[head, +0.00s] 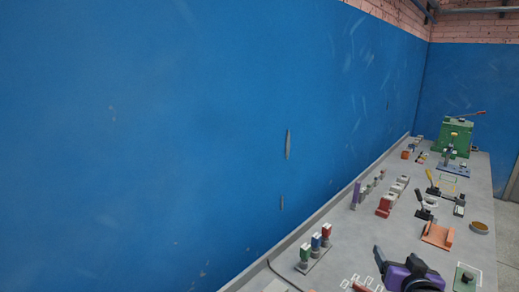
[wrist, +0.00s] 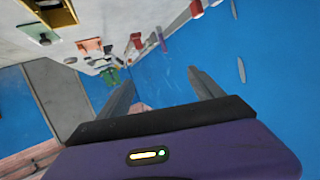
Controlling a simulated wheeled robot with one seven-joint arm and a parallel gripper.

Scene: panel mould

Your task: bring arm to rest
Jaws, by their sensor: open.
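My gripper (wrist: 162,95) shows in the wrist view with its two grey fingers spread apart and nothing between them. Its purple body fills the bottom of that view. The wrist view looks tilted, with the bench at the top left and the blue wall behind the fingers.
A grey bench (head: 345,240) runs along the blue wall (head: 200,130).

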